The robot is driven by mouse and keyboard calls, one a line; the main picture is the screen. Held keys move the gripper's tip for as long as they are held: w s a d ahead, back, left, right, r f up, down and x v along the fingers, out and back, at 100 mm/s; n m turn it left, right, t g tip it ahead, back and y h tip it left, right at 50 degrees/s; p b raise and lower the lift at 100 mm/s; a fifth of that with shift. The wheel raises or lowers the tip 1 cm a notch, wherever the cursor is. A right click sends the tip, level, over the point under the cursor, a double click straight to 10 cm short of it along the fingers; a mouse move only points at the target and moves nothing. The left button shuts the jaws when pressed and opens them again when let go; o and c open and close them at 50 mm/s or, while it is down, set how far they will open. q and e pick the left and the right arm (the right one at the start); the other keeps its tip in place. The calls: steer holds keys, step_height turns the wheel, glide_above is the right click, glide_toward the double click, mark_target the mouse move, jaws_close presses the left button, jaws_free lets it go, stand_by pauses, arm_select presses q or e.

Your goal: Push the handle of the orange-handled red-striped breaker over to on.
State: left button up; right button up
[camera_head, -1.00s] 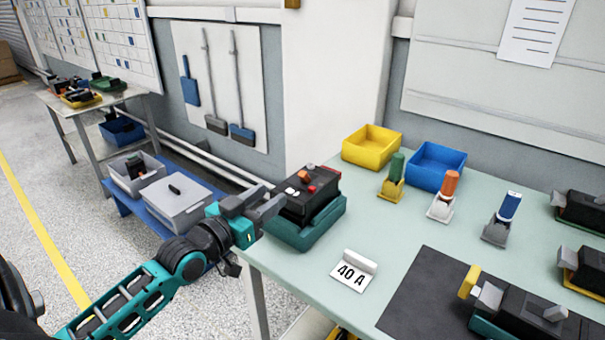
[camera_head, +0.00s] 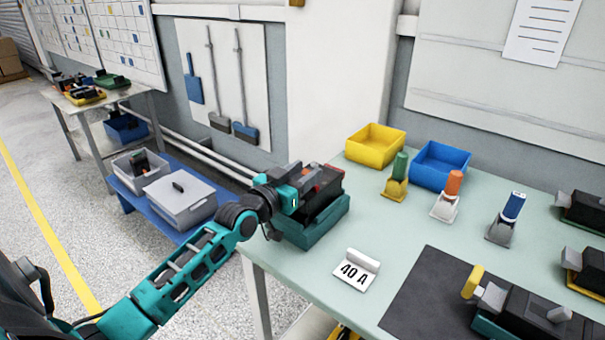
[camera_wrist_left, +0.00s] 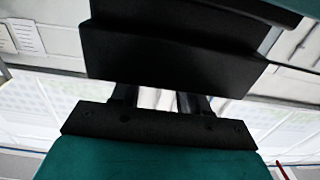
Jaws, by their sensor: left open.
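The black breaker (camera_head: 324,192) with red and orange parts on top sits in a teal cradle (camera_head: 318,232) at the table's left end in the head view. My left gripper (camera_head: 300,182) is open and over the left part of the breaker's top. It covers much of that top, including most of the orange handle, so the handle's position and any contact are unclear. The left wrist view shows large dark blocks and teal surfaces close up; no handle can be made out there. My right gripper is not in view.
A "40 A" sign (camera_head: 355,272) stands right of the cradle. Yellow (camera_head: 375,148) and blue (camera_head: 438,167) bins are behind. A yellow-handled breaker (camera_head: 520,312) lies on a dark mat (camera_head: 425,290). Grey bins stand on a low blue bench at left.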

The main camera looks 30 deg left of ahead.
arm_select(q)
steer(key=shift+c, duration=0.3)
jaws_close()
steer(key=shift+r, duration=0.1)
steer(key=g, duration=0.1)
steer(key=w+r+g, duration=0.1)
steer(key=g, duration=0.1)
steer(key=shift+w, duration=0.3)
steer(key=g, duration=0.1)
steer(key=w+g, duration=0.1)
steer(key=g, duration=0.1)
steer(key=shift+w+r+y, duration=0.25)
steer(key=shift+y, duration=0.05)
steer(key=w+g, duration=0.1)
steer(key=g, duration=0.1)
steer(key=w+g, duration=0.1)
steer(key=g, duration=0.1)
steer(key=shift+d+f, duration=0.1)
steer(key=shift+d, duration=0.05)
steer(key=shift+w+f+g, duration=0.25)
steer(key=shift+w+g, duration=0.2)
steer(key=shift+g, duration=0.55)
steer(key=shift+f, duration=0.1)
